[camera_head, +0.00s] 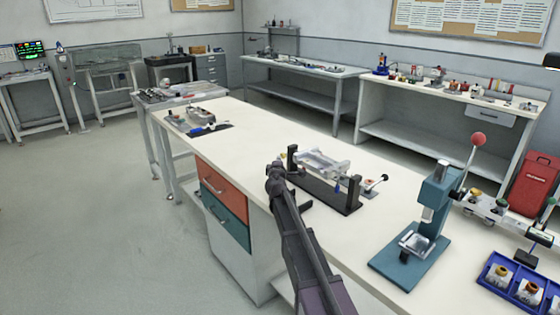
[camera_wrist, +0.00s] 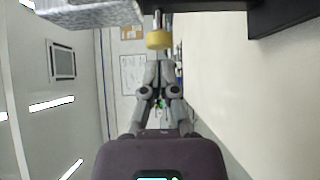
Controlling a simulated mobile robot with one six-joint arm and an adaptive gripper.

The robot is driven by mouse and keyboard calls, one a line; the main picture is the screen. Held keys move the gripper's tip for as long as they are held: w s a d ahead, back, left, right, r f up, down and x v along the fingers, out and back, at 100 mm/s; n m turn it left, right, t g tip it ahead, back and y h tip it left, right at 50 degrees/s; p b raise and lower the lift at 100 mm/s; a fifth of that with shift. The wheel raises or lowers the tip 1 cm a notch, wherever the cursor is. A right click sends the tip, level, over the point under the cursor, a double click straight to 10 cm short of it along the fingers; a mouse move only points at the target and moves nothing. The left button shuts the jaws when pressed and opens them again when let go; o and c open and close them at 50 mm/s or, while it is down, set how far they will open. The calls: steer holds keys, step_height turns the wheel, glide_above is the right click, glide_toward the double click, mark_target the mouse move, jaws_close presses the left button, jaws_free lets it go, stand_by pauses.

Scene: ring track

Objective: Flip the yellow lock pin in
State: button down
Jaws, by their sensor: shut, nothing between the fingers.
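The yellow lock pin (camera_wrist: 159,40) shows in the wrist view as a yellow knob on a metal shaft. It is just past the tips of my gripper (camera_wrist: 158,66), whose fingers are shut with nothing between them. I cannot tell whether the tips touch the knob. In the head view my gripper (camera_head: 276,172) is beside the left upright of a black fixture (camera_head: 325,196) on the white bench. A clear and metal part (camera_head: 322,163) sits in that fixture. The pin cannot be made out in the head view, where my gripper covers that side.
A small red-knobbed lever (camera_head: 376,184) stands right of the fixture. A teal press (camera_head: 425,215) with a red ball handle is further right, near a blue tray (camera_head: 520,285). Another device (camera_head: 200,118) lies at the bench's far end. Bench between is clear.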

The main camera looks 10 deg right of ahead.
steer(key=a+v, duration=0.2)
steer(key=v, duration=1)
steer(key=shift+w, duration=0.15)
steer(key=shift+r, duration=0.15)
